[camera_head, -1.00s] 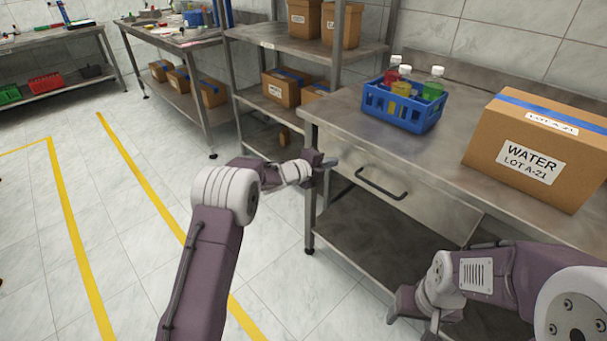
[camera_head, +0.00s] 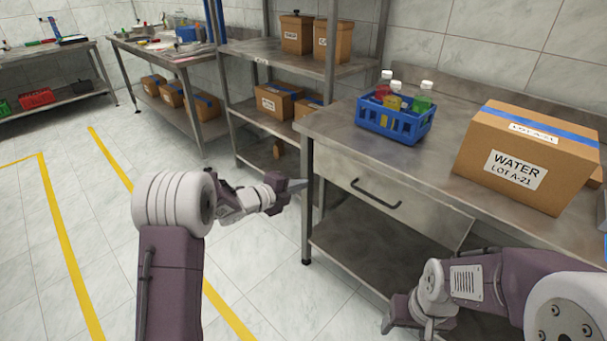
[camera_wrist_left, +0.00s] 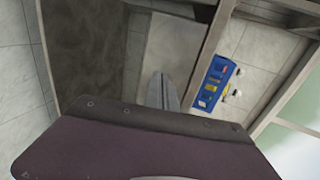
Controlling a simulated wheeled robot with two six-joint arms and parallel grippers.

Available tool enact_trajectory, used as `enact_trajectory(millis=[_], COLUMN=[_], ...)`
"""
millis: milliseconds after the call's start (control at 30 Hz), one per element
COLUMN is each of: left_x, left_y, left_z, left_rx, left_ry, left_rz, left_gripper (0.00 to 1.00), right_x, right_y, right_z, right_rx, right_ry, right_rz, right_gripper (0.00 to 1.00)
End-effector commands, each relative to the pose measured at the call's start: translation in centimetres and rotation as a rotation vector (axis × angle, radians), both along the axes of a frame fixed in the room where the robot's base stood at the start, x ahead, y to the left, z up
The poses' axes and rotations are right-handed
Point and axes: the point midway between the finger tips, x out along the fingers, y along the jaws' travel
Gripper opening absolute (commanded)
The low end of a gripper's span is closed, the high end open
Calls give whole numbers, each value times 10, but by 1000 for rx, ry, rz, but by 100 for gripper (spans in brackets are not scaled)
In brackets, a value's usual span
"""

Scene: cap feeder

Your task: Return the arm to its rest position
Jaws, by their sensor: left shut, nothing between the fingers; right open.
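My left gripper (camera_head: 296,185) is shut and empty in the head view, in the air just left of the steel table's front corner. Its closed fingers also show in the left wrist view (camera_wrist_left: 162,93). My left arm reaches up from the lower left. My right gripper (camera_head: 392,318) is low in front of the table, partly at the picture's bottom, its fingertips hard to make out.
A steel table (camera_head: 330,122) with a handled drawer (camera_head: 376,193) stands at the right. It bears a blue crate (camera_head: 392,124) with capped bottles and a WATER carton (camera_head: 527,158). A steel shelf (camera_head: 265,52) holds cartons behind. The tiled floor at left is clear.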

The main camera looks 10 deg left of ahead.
Motion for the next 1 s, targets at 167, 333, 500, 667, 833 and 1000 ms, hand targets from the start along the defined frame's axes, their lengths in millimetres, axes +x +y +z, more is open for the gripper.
enact_trajectory(millis=[167,333,500,667,833,1000], left_x=[0,-23,-85,-167,-254,-334], left_y=[-9,-24,40,73,83,76], left_z=[13,79,33,-30,-80,-105], left_rx=[2,-36,-294,-502,-659,-786], left_ry=[-24,-65,374,744,1053,1315], left_rz=[-16,54,587,998,1373,1789], left_gripper=[0,0,0,0,0,0], right_x=[0,0,0,0,0,0], right_y=[0,0,0,0,0,0], right_z=[0,0,0,0,0,0], right_rx=[0,0,0,0,0,0], right_ry=[0,0,0,0,0,0], right_rz=[0,0,0,0,0,0], right_gripper=[68,68,68,68,68,68])
